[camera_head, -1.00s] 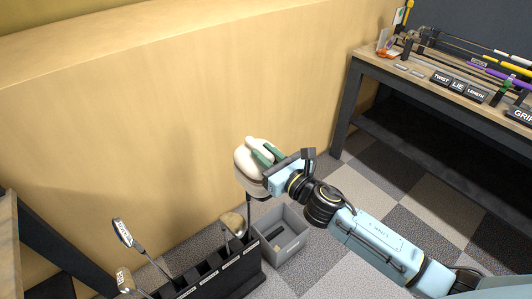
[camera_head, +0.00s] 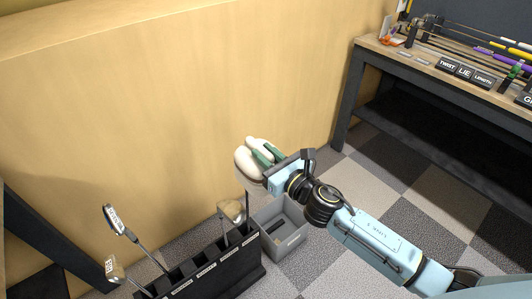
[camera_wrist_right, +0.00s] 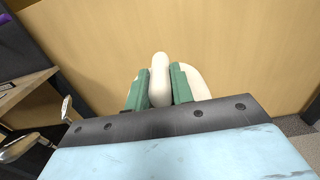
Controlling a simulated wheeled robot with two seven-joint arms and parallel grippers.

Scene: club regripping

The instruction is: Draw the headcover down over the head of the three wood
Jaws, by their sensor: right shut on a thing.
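The cream headcover (camera_head: 246,163) is in the middle of the head view, above the right end of the club rack. My right gripper (camera_head: 263,153) is shut on it from the right, its green fingers on either side of a pale rounded part. In the right wrist view, that part of the headcover (camera_wrist_right: 160,82) sits between the two fingers, with more of the cover behind. A dark club shaft (camera_head: 247,204) rises from the rack to the cover's underside. The head on top of this shaft is hidden, so I cannot tell how far the cover encloses it. My left gripper is out of view.
The black rack (camera_head: 215,270) holds other clubs, including a bare head (camera_head: 232,211) just left of the shaft. A grey bin (camera_head: 283,236) stands behind the rack's right end. A workbench (camera_head: 400,62) is at the right. A plain wooden panel (camera_head: 150,120) rises behind.

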